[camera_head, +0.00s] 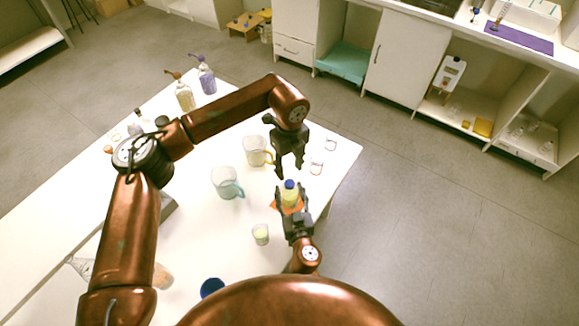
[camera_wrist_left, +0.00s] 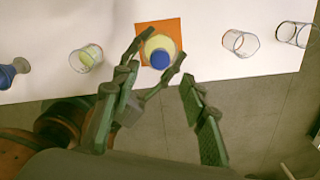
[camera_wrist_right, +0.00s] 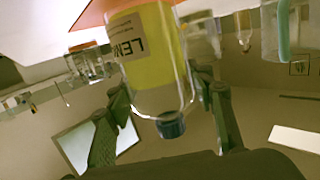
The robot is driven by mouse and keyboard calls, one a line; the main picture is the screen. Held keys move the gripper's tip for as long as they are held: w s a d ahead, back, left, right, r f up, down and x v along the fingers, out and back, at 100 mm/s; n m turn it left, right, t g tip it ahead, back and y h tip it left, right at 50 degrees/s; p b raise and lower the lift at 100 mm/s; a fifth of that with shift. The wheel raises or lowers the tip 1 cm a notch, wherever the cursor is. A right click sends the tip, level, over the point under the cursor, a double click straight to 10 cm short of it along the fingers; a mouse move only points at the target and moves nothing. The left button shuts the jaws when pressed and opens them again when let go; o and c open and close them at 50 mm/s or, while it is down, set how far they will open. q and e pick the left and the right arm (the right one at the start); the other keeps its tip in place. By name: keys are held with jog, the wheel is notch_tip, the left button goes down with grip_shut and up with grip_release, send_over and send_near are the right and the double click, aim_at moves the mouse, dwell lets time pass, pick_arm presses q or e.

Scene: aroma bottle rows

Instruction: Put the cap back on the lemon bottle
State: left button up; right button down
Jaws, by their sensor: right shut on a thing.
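The lemon bottle (camera_head: 290,197) is clear with yellow contents and stands upright over an orange square (camera_head: 274,205) near the table's edge. Its "LEM…" label (camera_wrist_right: 128,45) faces the right wrist camera. The blue cap (camera_head: 289,184) sits at the bottle's mouth; it also shows in the left wrist view (camera_wrist_left: 160,59) and right wrist view (camera_wrist_right: 171,128). How firmly it is seated I cannot tell. My right gripper (camera_head: 292,207) is shut on the bottle's body from the near side. My left gripper (camera_head: 290,172) is open and empty, pointing down just above and behind the cap.
Two mugs, one yellow-handled (camera_head: 255,151) and one teal-handled (camera_head: 225,182), stand left of the bottle. A small glass (camera_head: 261,234) is nearer. Two clear glasses (camera_head: 330,143) (camera_head: 316,168) are behind right. Pump bottles (camera_head: 185,97) stand at the far left. Open floor lies right.

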aim_at(289, 183)
pick_arm(q)
jog(key=shift+f, duration=0.1)
jog(key=shift+f, duration=3.95)
jog(key=shift+c, duration=0.7)
